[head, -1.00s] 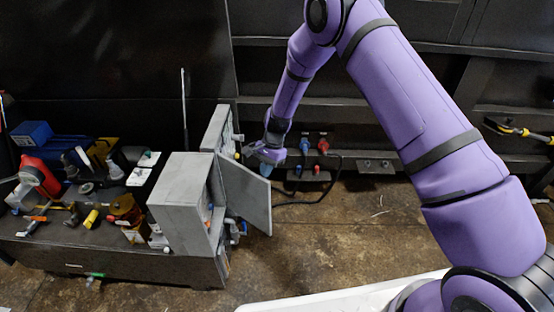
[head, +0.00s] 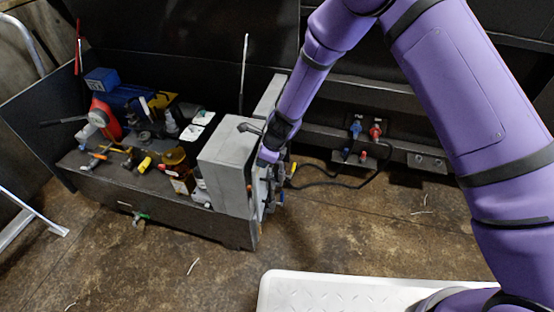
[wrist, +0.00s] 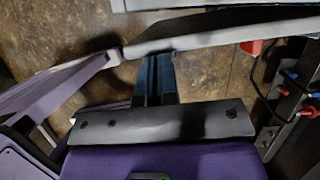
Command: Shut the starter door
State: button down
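The grey starter cabinet (head: 225,168) stands on the right end of the dark bench. In the wrist view the blue fingers of my gripper (wrist: 157,60) are together and empty. Their tips are at the underside of a grey panel, apparently the door (wrist: 225,32); contact is unclear.
Tools and a red object (head: 105,118) crowd the bench on the left. The brown floor (head: 330,220) in front is mostly clear.

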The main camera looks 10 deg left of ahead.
jog(key=shift+w+a+m+t, duration=0.1)
jog(key=shift+a+m+t, duration=0.2)
jog(key=shift+a+m, duration=0.7)
jog(key=shift+a+n, duration=0.3)
jog(key=shift+a, duration=0.05)
